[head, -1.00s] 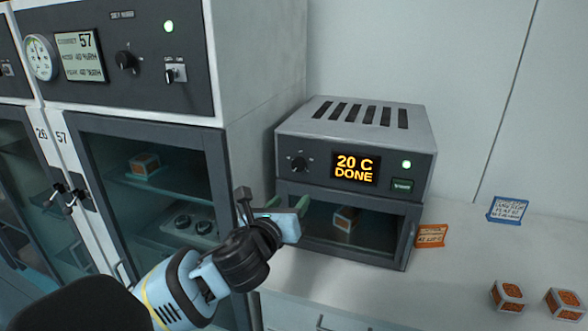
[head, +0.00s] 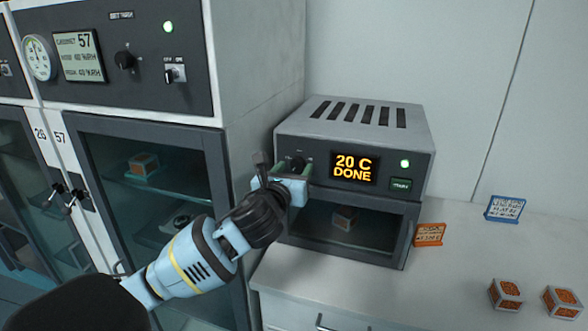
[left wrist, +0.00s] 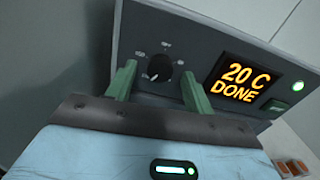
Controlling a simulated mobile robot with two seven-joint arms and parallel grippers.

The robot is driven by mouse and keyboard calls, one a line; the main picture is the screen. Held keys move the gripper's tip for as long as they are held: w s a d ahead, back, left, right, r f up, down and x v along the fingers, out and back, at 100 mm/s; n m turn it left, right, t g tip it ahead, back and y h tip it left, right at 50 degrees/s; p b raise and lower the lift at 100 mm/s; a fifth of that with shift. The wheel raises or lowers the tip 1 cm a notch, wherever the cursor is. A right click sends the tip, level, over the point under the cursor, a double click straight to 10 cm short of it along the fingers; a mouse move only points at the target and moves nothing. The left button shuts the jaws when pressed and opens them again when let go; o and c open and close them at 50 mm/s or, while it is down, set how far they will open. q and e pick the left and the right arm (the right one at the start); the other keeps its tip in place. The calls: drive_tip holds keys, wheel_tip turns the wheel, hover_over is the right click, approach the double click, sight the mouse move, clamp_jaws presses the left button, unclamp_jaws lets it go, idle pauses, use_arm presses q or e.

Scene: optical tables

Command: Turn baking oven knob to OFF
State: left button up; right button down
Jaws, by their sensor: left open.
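The baking oven (head: 355,125) is a grey box with a slotted top on the white counter. Its display (head: 353,168) reads "20 C DONE" in orange. The round black knob (left wrist: 159,68) is on the oven's dark front panel, left of the display, with small markings around it. Its pointer is toward the lower left, away from the mark at the top. My left gripper (head: 283,176) is in front of the knob and partly covers it in the head view. Its green fingers (left wrist: 160,85) are open, one on each side of the knob, apart from it. My right gripper is not in view.
A lit green lamp (head: 405,163) and a green button (head: 401,184) are right of the display. A box sits behind the oven's glass door (head: 350,225). Two orange-sided boxes (head: 506,293) and small signs (head: 505,208) stand on the counter. A tall cabinet (head: 150,190) is at left.

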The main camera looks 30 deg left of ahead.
use_arm(q)
drive_tip(key=shift+w, duration=0.45)
drive_tip(key=c, duration=1)
